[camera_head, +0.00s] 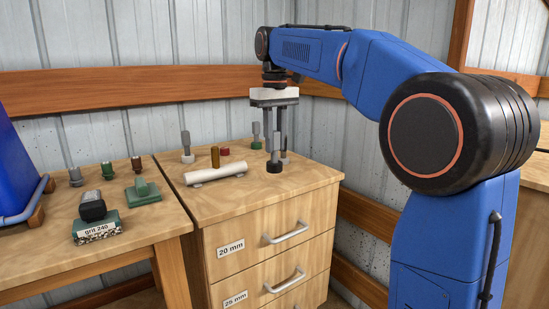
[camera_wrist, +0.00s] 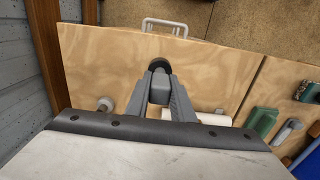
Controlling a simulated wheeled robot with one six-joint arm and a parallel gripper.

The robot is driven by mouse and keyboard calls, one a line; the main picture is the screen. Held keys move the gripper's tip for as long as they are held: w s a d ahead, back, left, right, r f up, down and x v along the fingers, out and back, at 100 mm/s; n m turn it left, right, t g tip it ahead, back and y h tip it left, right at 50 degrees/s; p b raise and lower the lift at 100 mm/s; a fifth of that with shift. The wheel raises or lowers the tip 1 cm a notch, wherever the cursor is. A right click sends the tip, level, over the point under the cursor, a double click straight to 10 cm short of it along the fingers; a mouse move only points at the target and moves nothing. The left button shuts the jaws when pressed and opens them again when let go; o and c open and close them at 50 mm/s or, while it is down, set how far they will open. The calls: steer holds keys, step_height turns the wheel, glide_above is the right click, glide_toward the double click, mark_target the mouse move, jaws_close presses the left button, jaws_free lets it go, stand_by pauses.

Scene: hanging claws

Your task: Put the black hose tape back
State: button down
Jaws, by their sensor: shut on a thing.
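The black hose tape shows as a short black round piece (camera_head: 274,168) with a grey upper part, at the right of the drawer cabinet's top (camera_head: 310,175). My gripper (camera_head: 275,150) points straight down and is shut on its grey part. In the wrist view, the fingers of my gripper (camera_wrist: 160,98) close around a grey block, and the black round end (camera_wrist: 159,64) shows just beyond them. I cannot tell whether the black end touches the wood or hangs slightly above it.
A white tube (camera_head: 215,174) lies left of my gripper, with a brown peg (camera_head: 215,157), a red piece (camera_head: 225,151), a white-based piece (camera_head: 187,157) and a green-based piece (camera_head: 256,144) nearby. The left table (camera_head: 110,255) holds a "grit 240" block (camera_head: 97,228). The cabinet's front right is clear.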

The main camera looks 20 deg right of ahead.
mark_target(275, 149)
steer(key=shift+f, duration=2.15)
steer(key=shift+f, duration=0.1)
steer(key=c, duration=1.5)
jaws_free()
steer(key=shift+c, duration=0.2)
step_height(275, 149, up, 12)
steer(key=shift+r, duration=0.1)
steer(key=shift+s, duration=0.1)
